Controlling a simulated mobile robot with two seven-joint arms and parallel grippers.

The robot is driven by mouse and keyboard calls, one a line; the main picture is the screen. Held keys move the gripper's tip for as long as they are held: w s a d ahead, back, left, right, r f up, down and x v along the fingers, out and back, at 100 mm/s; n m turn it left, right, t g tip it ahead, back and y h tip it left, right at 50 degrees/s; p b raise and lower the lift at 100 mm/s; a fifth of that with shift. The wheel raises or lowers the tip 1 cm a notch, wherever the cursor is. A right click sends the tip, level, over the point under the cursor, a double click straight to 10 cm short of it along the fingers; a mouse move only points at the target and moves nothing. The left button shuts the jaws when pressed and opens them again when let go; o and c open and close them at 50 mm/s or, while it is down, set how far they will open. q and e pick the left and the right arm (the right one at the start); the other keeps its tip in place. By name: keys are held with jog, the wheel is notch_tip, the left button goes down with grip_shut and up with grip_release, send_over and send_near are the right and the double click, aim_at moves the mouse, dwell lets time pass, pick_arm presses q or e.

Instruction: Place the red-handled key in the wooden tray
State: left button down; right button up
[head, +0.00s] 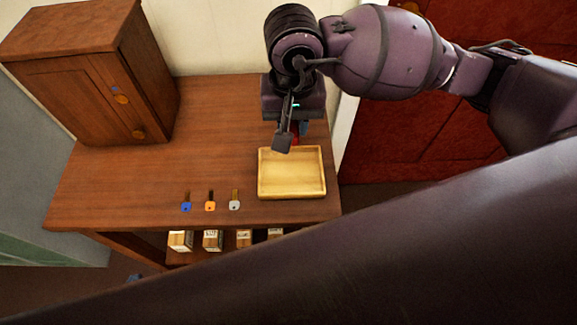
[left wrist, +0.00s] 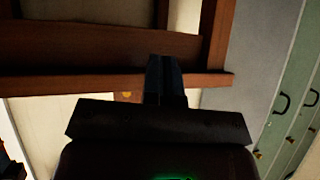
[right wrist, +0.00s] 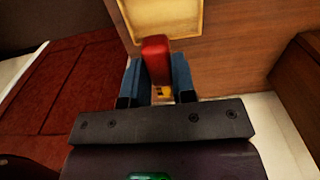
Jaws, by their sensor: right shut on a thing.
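My right gripper (head: 290,136) is at the back edge of the wooden tray in the head view, and the tray (head: 292,194) is empty. In the right wrist view my right gripper (right wrist: 157,78) is shut on the red-handled key (right wrist: 155,58). Its red handle stands up between the blue fingers, and a small yellowish part shows below it. The tray's rim (right wrist: 131,30) shows just beyond the key. Only a bit of red shows in the head view. My left gripper (left wrist: 166,72) is shut and empty in the left wrist view, near a wooden beam.
Blue (head: 186,206), orange (head: 210,205) and white-handled keys (head: 235,205) lie in a row left of the tray. A wooden cabinet (head: 85,85) stands at the back left of the table. Several small boxes (head: 212,240) sit on the shelf below. The table's middle is clear.

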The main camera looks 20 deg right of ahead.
aim_at(291, 177)
notch_tip(291, 177, down, 16)
jog(key=shift+w+f+b, duration=0.1)
jog(key=shift+f+b, duration=0.1)
jog(key=shift+b, duration=0.4)
jog(key=shift+f, duration=0.15)
jog(key=o, duration=0.9)
notch_tip(291, 177, up, 12)
jog(key=shift+r+p, duration=0.2)
jog(key=shift+p, duration=0.2)
jog(key=shift+a, duration=0.1)
